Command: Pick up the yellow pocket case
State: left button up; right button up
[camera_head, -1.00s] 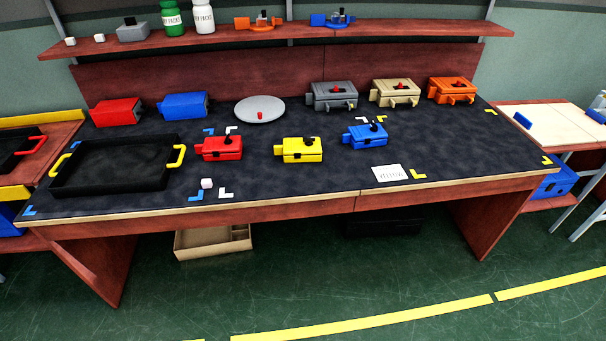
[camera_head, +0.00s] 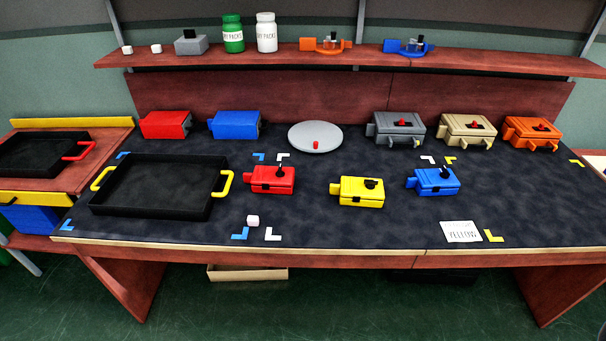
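The yellow pocket case (camera_head: 361,192) stands on the dark mat of the table, right of the middle. It is a small box with a black knob on top and a tab at its left side. The similar red case (camera_head: 272,181) is to its left and the blue case (camera_head: 436,182) to its right, both apart from it. A white card (camera_head: 461,232) reading "YELLOW" lies near the front edge at the right. Neither of my grippers shows in the head view.
A black tray (camera_head: 152,213) with yellow handles fills the table's left part. Grey (camera_head: 397,130), tan (camera_head: 468,133) and orange (camera_head: 532,134) cases stand at the back right, and a grey round plate (camera_head: 314,138) at the back middle. The mat in front of the yellow case is clear.

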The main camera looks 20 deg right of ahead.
aim_at(351, 191)
jog(key=u, duration=0.05)
jog(key=i, duration=0.9)
jog(key=z, duration=1.05)
jog(key=i, duration=0.45)
jog(key=z, duration=0.45)
